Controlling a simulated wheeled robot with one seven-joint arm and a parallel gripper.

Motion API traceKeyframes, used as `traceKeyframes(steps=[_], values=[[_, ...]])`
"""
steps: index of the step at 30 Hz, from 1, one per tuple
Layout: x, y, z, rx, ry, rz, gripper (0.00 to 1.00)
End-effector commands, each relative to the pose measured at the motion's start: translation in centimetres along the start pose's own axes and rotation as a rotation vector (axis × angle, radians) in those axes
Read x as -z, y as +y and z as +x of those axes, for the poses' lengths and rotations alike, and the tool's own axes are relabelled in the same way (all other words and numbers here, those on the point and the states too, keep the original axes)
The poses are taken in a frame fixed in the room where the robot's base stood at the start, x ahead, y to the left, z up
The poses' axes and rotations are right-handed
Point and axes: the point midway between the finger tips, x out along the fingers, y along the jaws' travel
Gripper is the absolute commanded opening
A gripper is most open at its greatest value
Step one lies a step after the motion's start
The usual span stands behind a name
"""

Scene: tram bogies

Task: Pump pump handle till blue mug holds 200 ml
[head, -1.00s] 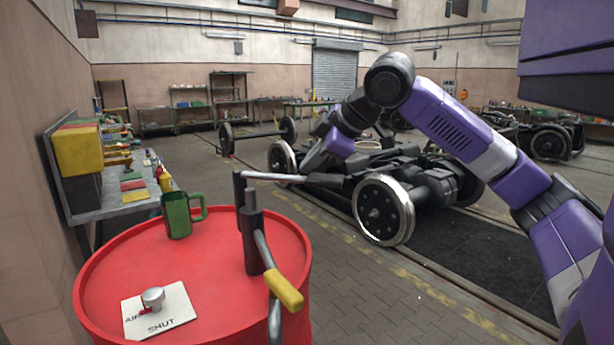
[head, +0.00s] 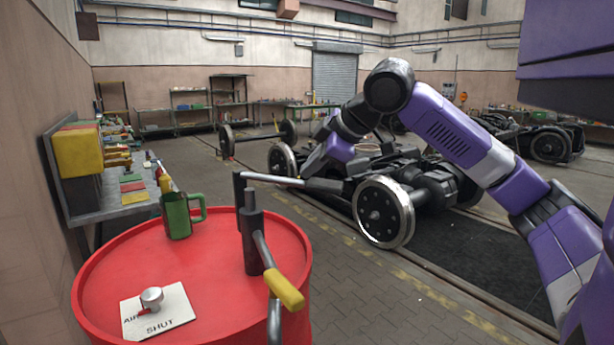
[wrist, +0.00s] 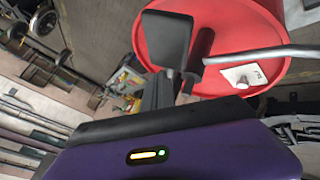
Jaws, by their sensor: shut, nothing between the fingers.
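The green mug (head: 179,217) stands upright on top of the red drum (head: 120,258); its contents cannot be seen. No blue mug shows. The dark pump column (head: 252,240) stands on the drum to the right of the mug. Its pump handle (head: 284,290), a yellow grip on a silver rod, points toward me. The rod (wrist: 265,53) also shows in the wrist view. My gripper (head: 239,188) is shut and empty, reaching in from the right beside the column's top. Its dark fingers (wrist: 165,40) also show in the wrist view. I cannot tell whether they touch the pump.
A white plate with a silver knob (head: 152,298), marked AIR and SHUT, lies at the drum's front left. A cluttered bench (head: 110,205) stands along the left wall. A wheeled bogie (head: 385,212) stands behind and right. The paved floor right of the drum is clear.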

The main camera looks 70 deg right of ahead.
Motion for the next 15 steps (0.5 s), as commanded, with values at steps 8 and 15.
traceKeyframes(steps=[8,15], values=[[-0.19,-0.18,0.24,0.0,0.0,0.0,0.0],[-0.32,-0.31,0.42,0.0,0.0,0.0,0.0]])
